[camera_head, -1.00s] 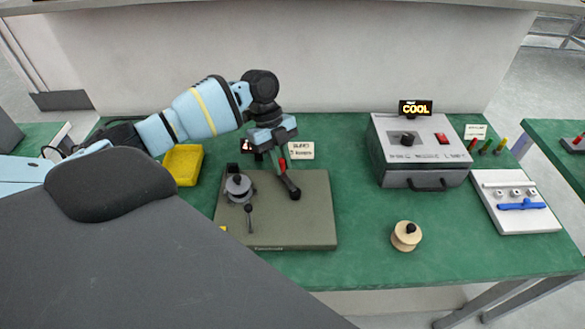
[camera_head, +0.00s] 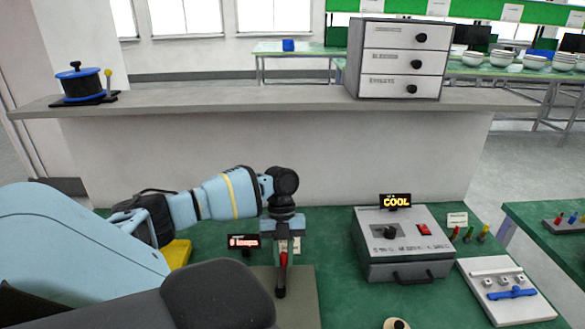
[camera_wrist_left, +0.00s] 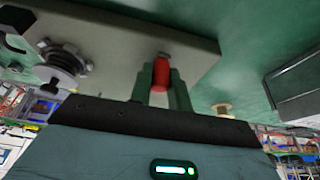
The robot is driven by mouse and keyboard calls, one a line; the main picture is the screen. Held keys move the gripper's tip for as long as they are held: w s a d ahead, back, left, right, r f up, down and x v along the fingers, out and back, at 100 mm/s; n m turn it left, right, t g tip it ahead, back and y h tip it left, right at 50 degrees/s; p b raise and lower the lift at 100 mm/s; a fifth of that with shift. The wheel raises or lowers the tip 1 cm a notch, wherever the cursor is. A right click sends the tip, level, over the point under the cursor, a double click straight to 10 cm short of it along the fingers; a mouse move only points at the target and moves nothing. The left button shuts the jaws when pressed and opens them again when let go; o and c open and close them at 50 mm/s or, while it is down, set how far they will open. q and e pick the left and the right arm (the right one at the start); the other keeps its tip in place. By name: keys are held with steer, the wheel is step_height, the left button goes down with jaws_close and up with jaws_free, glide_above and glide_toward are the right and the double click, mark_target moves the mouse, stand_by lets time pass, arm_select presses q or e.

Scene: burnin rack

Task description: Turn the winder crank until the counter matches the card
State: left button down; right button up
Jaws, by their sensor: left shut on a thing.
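My left gripper (camera_head: 283,243) points down over the winder and is shut on the red crank handle (camera_head: 284,259). In the left wrist view the red handle (camera_wrist_left: 161,74) sits between the two fingers. The dark crank arm (camera_head: 281,283) is below it. The winder's grey base plate (camera_head: 304,290) is partly hidden by my arm. Its grey spool (camera_wrist_left: 64,59) shows only in the left wrist view. The counter (camera_head: 243,241) is lit and seems to read 9, with small blurred text. The white card (camera_head: 297,244) is mostly hidden behind the gripper. My right gripper is out of view.
A grey box (camera_head: 405,240) with a "COOL" display stands to the right. Beyond it is a white panel with a blue bar (camera_head: 512,293). A wooden spool (camera_head: 396,324) is at the bottom edge. A yellow bin (camera_head: 178,253) is behind my arm. A grey ledge runs behind the table.

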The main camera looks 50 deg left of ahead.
arm_select(q)
steer(key=shift+w, duration=0.1)
stand_by(0.3)
steer(key=c, duration=1.3)
jaws_free()
steer(key=shift+r, duration=0.1)
steer(key=shift+b+v, duration=0.45)
steer(key=shift+v, duration=3.45)
